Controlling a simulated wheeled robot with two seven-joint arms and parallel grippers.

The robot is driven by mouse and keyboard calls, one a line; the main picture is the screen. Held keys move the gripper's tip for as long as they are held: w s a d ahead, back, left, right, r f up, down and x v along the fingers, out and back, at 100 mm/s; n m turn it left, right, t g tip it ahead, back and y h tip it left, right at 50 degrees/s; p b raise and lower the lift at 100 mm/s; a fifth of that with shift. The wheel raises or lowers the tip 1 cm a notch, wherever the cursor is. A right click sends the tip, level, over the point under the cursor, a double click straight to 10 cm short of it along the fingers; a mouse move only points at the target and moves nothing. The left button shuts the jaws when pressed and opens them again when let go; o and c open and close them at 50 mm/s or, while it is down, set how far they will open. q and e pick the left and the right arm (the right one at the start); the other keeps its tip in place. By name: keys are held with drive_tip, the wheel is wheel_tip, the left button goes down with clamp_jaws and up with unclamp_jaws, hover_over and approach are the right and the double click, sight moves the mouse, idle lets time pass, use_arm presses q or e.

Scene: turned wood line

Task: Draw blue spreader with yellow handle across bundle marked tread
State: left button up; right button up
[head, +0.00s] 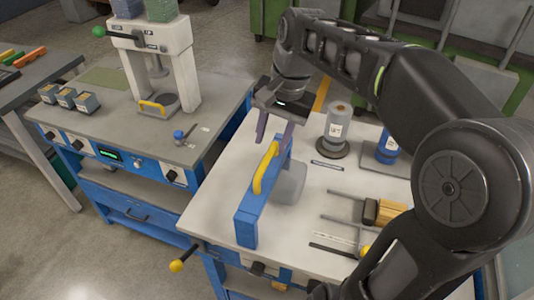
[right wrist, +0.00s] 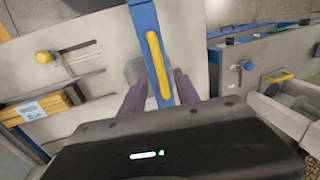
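The blue spreader (head: 247,215) with its yellow handle (head: 264,170) stands on the left part of the pale bench; it also shows in the right wrist view (right wrist: 143,17). My right gripper (head: 274,136) is open at the spreader's far end. In the right wrist view its fingers (right wrist: 158,97) are apart, one on each side of the spreader and the handle's near end; I cannot tell whether they touch. A wood bundle (head: 381,212) lies at the right of the bench, partly behind my arm. Its label (right wrist: 32,111) shows in the right wrist view but is unreadable. My left gripper is not in view.
A grey rounded block (head: 290,183) sits close beside the spreader. A grey canister (head: 338,122) and a blue bottle (head: 387,149) stand further back. Thin rods lie by the bundle. A grey press (head: 155,60) stands on the left bench. Bare bench lies between block and bundle.

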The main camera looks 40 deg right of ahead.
sight(266, 160)
drive_tip(key=f, duration=0.4)
drive_tip(key=w+f, duration=0.1)
drive_tip(key=f, duration=0.1)
drive_tip(key=shift+a, duration=0.3)
drive_tip(key=shift+c, duration=0.4)
clamp_jaws()
idle(0.6)
